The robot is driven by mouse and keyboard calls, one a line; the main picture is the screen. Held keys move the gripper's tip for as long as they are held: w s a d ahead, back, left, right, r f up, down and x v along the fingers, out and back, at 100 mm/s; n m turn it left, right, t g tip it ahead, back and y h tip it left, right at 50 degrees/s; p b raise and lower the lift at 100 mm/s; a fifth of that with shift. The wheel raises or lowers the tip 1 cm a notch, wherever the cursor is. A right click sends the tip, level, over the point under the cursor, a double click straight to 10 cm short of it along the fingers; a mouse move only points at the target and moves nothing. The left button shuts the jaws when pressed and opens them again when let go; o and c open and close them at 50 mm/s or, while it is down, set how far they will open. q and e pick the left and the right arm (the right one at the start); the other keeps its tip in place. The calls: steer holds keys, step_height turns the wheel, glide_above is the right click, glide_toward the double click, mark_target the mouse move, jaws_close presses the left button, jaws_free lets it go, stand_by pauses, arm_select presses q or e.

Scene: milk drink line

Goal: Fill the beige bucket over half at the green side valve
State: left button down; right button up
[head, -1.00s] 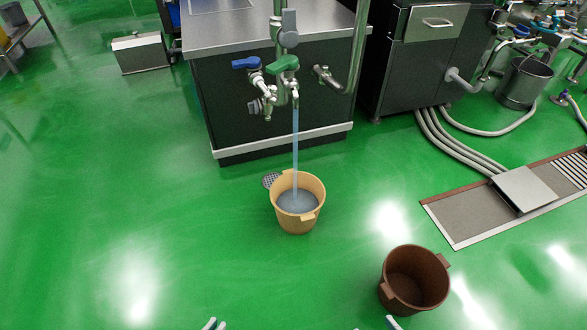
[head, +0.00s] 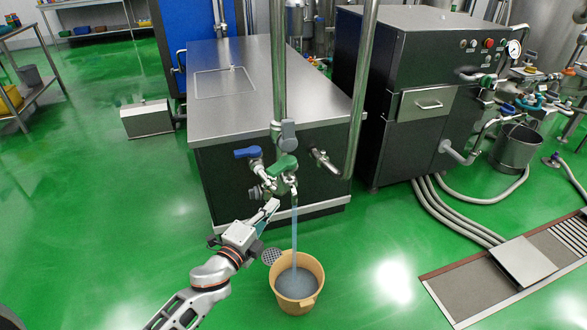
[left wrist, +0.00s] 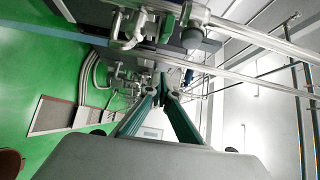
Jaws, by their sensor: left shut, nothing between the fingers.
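The beige bucket (head: 313,302) stands upright on the floor below the pipe outlet. A thin stream (head: 295,235) of bluish liquid falls into it, and a grey liquid surface (head: 297,285) lies inside, below the rim. The green side valve (head: 284,165) has its handle slanting on the pipe above. My left gripper (head: 273,206) is shut and empty, just below and left of the green valve, apart from its handle. In the left wrist view its teal fingers (left wrist: 165,97) meet at the tips. My right gripper is out of view.
A blue valve handle (head: 247,153) sits left of the green one. A round floor drain (head: 271,256) lies beside the bucket. A steel counter (head: 235,115) stands behind. A brown bucket (left wrist: 11,162) shows in the left wrist view. Open green floor lies left.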

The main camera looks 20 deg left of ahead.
mark_target(282, 166)
arm_select(q)
steer(key=w+a+b, duration=0.1)
steer(key=w, duration=1)
steer(key=shift+w+a, duration=0.25)
steer(key=shift+w, duration=0.1)
steer(key=shift+a, duration=0.1)
steer(key=shift+a+m+h, duration=0.2)
steer(key=shift+m+h, duration=0.3)
steer(key=shift+h, duration=0.1)
steer(key=shift+a, duration=0.1)
